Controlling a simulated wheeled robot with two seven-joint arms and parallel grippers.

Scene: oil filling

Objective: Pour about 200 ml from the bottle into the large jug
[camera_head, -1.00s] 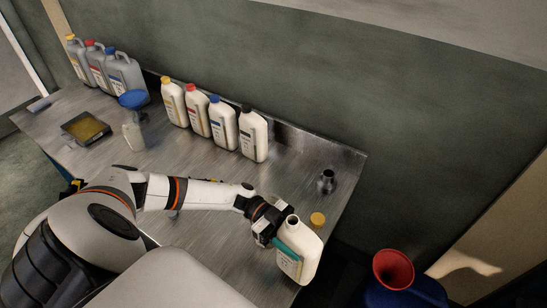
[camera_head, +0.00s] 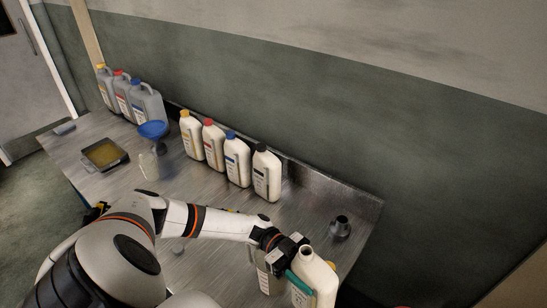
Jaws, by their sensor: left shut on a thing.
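My left gripper (camera_head: 280,243) is shut on a white bottle (camera_head: 322,281) at the bottom of the view, near the table's right end. The bottle is about upright with its mouth uncapped; a teal strip shows on its side. A greyish block-like shape (camera_head: 267,277) lies just left of the bottle below the gripper; I cannot tell what it is. A pale translucent jug (camera_head: 149,167) stands left of centre on the table, with a blue funnel (camera_head: 152,130) at its top or just behind it. I cannot tell whether this is the large jug. My right gripper is not in view.
Several capped white bottles (camera_head: 237,160) stand along the wall, with grey canisters (camera_head: 146,104) at the back left. A yellowish tray (camera_head: 104,154) lies at left. A dark metal spout-like piece (camera_head: 340,229) stands near the right edge. The table's middle (camera_head: 205,196) is clear.

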